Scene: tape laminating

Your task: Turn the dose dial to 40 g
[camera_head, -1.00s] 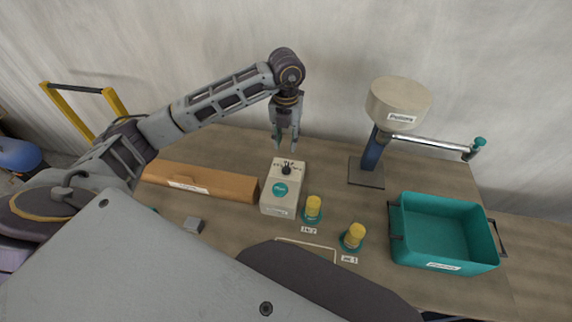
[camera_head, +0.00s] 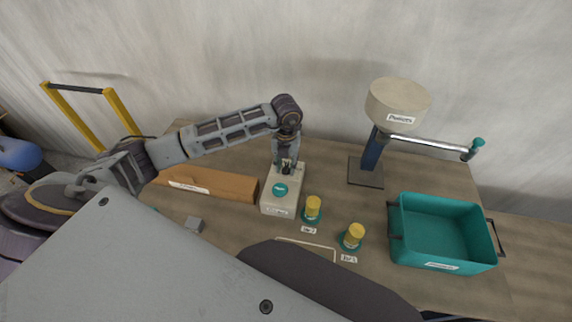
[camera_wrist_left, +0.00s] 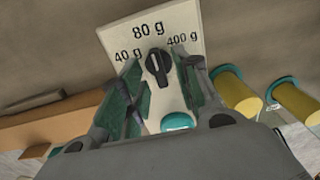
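The dose box (camera_head: 282,197) is a cream block on the table with a teal round button (camera_head: 280,189) on its face. In the left wrist view its black dose dial (camera_wrist_left: 158,68) shows below the marks 40 g at left, 80 g at top and 400 g at right. The dial's light pointer line is near the top, toward 80 g. My left gripper (camera_head: 287,168) is down at the dial end of the box. In the left wrist view its green-padded fingers (camera_wrist_left: 160,95) are open on either side of the dial, with gaps. My right gripper is not in view.
Two yellow-topped pieces (camera_head: 313,207) (camera_head: 354,236) stand close right of the box. A teal bin (camera_head: 440,232) and a post with a cream hopper (camera_head: 398,101) stand at right.

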